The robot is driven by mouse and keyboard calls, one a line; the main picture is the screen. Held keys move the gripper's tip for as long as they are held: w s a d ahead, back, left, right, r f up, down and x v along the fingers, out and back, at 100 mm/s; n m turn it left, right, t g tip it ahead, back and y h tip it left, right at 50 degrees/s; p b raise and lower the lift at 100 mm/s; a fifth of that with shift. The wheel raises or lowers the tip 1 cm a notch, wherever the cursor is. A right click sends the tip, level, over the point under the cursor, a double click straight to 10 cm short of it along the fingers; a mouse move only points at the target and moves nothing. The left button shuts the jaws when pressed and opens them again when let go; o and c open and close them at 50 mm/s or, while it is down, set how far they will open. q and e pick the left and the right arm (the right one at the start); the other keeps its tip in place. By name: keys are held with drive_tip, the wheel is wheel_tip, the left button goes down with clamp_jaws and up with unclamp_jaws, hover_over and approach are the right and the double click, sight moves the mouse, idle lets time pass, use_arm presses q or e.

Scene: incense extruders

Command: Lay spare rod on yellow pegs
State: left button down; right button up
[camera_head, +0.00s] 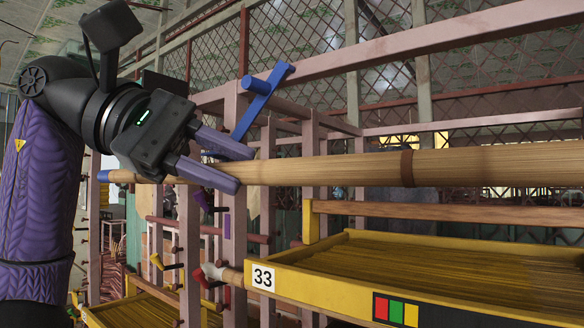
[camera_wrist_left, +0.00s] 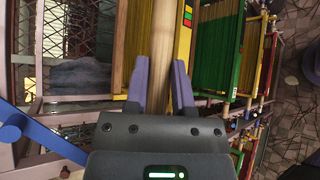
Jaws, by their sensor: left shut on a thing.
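A long pale wooden rod (camera_head: 480,167) with a brown band runs level across the head view and off its right edge. My left gripper (camera_head: 243,169) is shut on it, one finger above and one below. In the left wrist view the rod (camera_wrist_left: 163,45) passes between the fingers of the gripper (camera_wrist_left: 161,75). A blue bracket with a peg (camera_head: 257,86) is fixed to a post just above the gripper. My right gripper is not in view.
A yellow tray (camera_head: 330,290) marked 33, filled with thin sticks, lies below the rod. Pink rack posts (camera_head: 235,235) stand close behind the gripper, with rails above. In the left wrist view a green tray (camera_wrist_left: 238,60) lies right of the rod.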

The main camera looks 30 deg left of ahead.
use_arm(q)
drive_tip(key=shift+s+a+r, duration=0.15)
drive_tip(key=shift+a+r, duration=0.05)
drive_tip(key=shift+r, duration=0.05)
drive_tip(key=s+r+p, duration=0.2)
drive_tip(key=s+p, duration=0.5)
drive_tip(key=s, duration=1.1)
drive_tip(key=shift+a+r, duration=0.25)
idle(0.5)
